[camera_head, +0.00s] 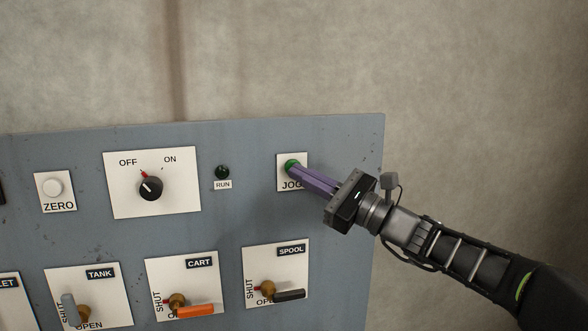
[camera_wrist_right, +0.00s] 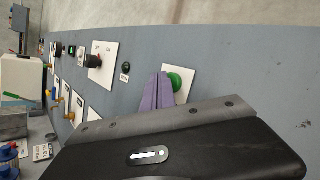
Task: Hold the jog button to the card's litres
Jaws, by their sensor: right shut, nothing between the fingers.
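The green jog button (camera_head: 292,166) sits on a white plate labelled JOG at the panel's upper right. My right gripper (camera_head: 296,172) is shut and empty, its purple fingers reaching to the button and covering part of it and its label. In the right wrist view the green button (camera_wrist_right: 174,83) shows just beside the purple fingertips (camera_wrist_right: 163,82); I cannot tell whether they press it. The card with the litres and any litre display are not seen in the head view. My left gripper is not in view.
The grey panel (camera_head: 235,130) also carries a white ZERO button (camera_head: 53,187), an OFF/ON knob (camera_head: 151,188) and a dark green RUN lamp (camera_head: 222,172). Below are TANK (camera_head: 75,310), CART (camera_head: 195,311) and SPOOL (camera_head: 288,295) valve handles. Bare wall lies right of the panel.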

